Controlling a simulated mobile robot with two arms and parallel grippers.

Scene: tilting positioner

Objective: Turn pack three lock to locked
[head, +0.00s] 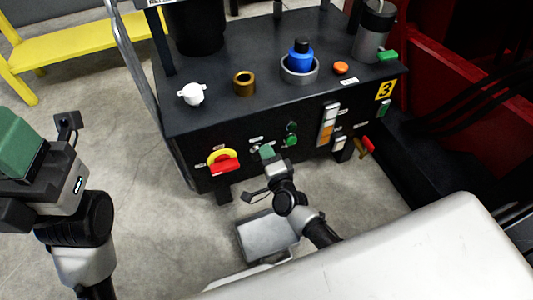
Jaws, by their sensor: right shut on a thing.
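Pack three is a black cabinet (275,133) with a yellow "3" plate (385,90) at its right front corner. My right gripper (266,151) is at its front panel, shut on a small part just under a white label, taken to be the lock. The gripper hides most of this part, so its turn position cannot be read. My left gripper (35,150) is at the left edge, away from the cabinet; its fingertips do not show clearly.
A red-and-yellow rotary switch (223,161) is left of my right gripper. A red-handled lever (367,144) is farther right. A grey tray-like box (267,236) is below. A yellow bench (80,42) stands at the back left.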

